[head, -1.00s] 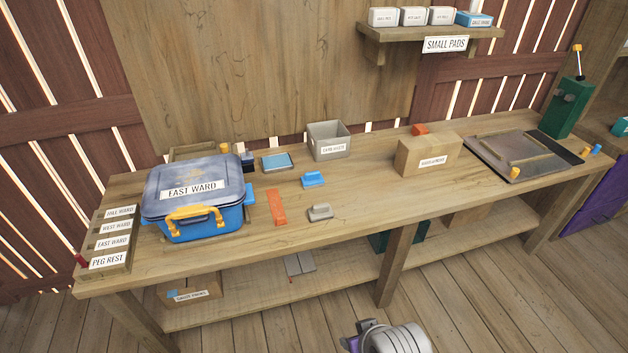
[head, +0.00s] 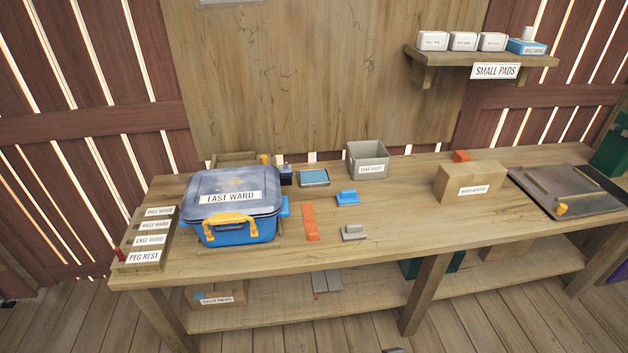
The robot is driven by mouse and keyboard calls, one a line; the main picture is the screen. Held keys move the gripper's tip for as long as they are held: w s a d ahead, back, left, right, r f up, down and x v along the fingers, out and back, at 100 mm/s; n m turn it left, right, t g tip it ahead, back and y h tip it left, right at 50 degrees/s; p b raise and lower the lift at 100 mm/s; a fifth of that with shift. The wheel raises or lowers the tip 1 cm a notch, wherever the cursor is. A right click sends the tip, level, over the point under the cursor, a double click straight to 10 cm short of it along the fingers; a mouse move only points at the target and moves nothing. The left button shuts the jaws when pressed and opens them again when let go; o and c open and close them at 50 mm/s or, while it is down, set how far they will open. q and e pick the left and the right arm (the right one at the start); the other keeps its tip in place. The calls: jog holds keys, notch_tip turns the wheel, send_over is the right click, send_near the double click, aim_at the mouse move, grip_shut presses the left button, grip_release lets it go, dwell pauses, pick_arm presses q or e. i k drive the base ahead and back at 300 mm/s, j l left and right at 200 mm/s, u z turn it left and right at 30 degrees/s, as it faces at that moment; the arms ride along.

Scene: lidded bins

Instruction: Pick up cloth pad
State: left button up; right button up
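I cannot tell for sure which thing is the cloth pad. A flat blue pad-like piece with a pale edge (head: 314,177) lies on the workbench behind the middle. A blue block with a raised grip (head: 347,198), a grey block of similar shape (head: 354,232) and a flat orange piece (head: 310,222) lie in front of it. A lidded blue bin marked EAST WARD (head: 232,215) stands at the left, its yellow front handle (head: 229,222) facing me. Neither gripper is in view.
The workbench (head: 400,250) has clear wood along its front. A grey open box (head: 367,161), a cardboard box (head: 470,182) and a dark tray (head: 570,190) stand on it. A wall shelf marked SMALL PADS (head: 480,56) holds several small boxes. A labelled peg block (head: 147,240) is at the left end.

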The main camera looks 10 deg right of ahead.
aim_at(347, 198)
jog(key=i+l+u, duration=0.25)
jog(key=i+l, duration=0.15)
jog(key=i, duration=0.3)
jog(key=i+l+u, duration=0.2)
jog(key=i+l, duration=0.4)
jog(key=i, duration=0.1)
